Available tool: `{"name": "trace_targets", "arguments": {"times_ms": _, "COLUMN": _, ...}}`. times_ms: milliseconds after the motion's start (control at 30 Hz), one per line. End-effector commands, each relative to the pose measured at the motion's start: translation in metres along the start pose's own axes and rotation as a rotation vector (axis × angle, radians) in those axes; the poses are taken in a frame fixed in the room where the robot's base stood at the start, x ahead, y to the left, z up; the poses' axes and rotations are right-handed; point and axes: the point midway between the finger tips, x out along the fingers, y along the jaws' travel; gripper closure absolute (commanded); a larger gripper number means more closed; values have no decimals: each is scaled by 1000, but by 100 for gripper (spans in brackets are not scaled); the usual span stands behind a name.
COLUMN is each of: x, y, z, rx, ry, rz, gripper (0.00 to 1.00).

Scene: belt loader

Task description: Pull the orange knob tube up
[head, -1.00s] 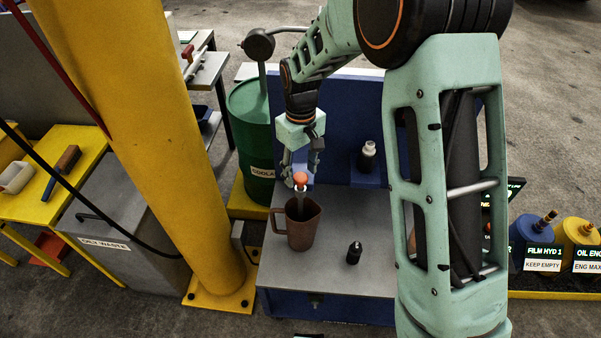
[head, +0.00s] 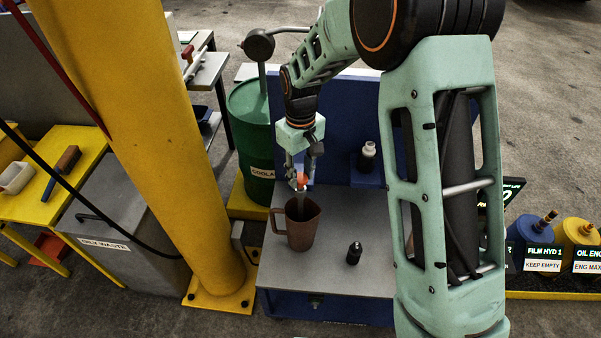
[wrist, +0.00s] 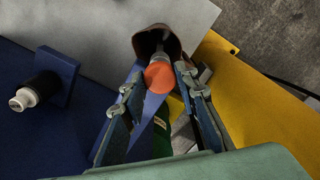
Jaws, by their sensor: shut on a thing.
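The orange knob (head: 302,179) tops a thin, pale tube (head: 300,194) that stands in the brown jug (head: 304,232) on the grey bench top. The tube's lower end is hidden inside the jug. My gripper (head: 298,181) comes down from above and is shut on the orange knob, with a finger partly covering it. In the wrist view the orange knob (wrist: 159,76) shows between the two fingertips, with the jug's dark mouth (wrist: 155,42) beyond it.
A small black bottle (head: 354,253) stands right of the jug. A white-capped bottle (head: 367,157) sits on a blue ledge by the blue back panel (head: 345,110). The thick yellow post (head: 165,150) and green drum (head: 250,130) are to the left.

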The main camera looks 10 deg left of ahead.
Motion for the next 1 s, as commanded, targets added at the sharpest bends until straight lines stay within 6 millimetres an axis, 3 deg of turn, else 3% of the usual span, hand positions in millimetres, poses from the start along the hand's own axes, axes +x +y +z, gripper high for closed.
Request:
{"name": "trace_targets", "arguments": {"times_ms": 167, "x": -8, "y": 0, "z": 0, "rx": 0, "ry": 2, "rz": 1, "gripper": 100}}
{"name": "trace_targets", "arguments": {"times_ms": 267, "x": -22, "y": 0, "z": -1, "rx": 0, "ry": 3, "rz": 1, "gripper": 100}}
{"name": "trace_targets", "arguments": {"times_ms": 800, "x": -168, "y": 0, "z": -1, "rx": 0, "ry": 5, "rz": 2, "gripper": 100}}
{"name": "trace_targets", "arguments": {"times_ms": 1000, "x": -202, "y": 0, "z": -1, "rx": 0, "ry": 4, "rz": 1, "gripper": 100}}
